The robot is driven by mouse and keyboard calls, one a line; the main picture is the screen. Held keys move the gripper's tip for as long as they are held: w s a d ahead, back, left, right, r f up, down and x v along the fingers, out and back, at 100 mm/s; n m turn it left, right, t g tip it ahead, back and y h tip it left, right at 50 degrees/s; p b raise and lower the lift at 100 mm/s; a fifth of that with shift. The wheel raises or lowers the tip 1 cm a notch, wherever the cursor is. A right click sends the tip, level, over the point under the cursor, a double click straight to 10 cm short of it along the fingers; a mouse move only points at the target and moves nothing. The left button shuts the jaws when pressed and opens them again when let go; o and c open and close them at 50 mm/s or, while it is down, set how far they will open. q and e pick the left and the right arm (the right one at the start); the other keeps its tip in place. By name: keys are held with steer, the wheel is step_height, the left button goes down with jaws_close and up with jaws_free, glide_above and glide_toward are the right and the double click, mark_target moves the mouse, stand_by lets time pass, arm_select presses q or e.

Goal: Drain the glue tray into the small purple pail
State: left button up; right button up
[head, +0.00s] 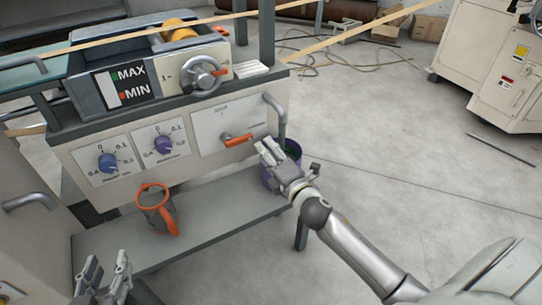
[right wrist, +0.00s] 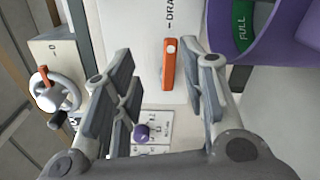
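The grey glue tray (head: 88,84), with a MAX/MIN label on its front, sits on top of the machine at the upper left. An orange drain lever (head: 238,141) is on the white front panel; it also shows in the right wrist view (right wrist: 169,66). The purple pail (head: 266,176) stands below the bent pipe (head: 279,112), partly hidden by my right gripper (head: 268,153). The right wrist view shows the pail (right wrist: 285,40) with a green FULL mark. My right gripper is open, its fingers either side of the lever in that view. My left gripper (head: 106,272) is open and empty at the lower left.
An orange-rimmed jug (head: 160,210) stands on the grey shelf (head: 210,207). Blue and purple knobs (head: 163,145) and a handwheel (head: 203,75) are on the machine front. Wooden bars cross above. The floor to the right is mostly clear.

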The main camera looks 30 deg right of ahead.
steer(key=shift+s, duration=0.75)
steer(key=shift+c, duration=0.3)
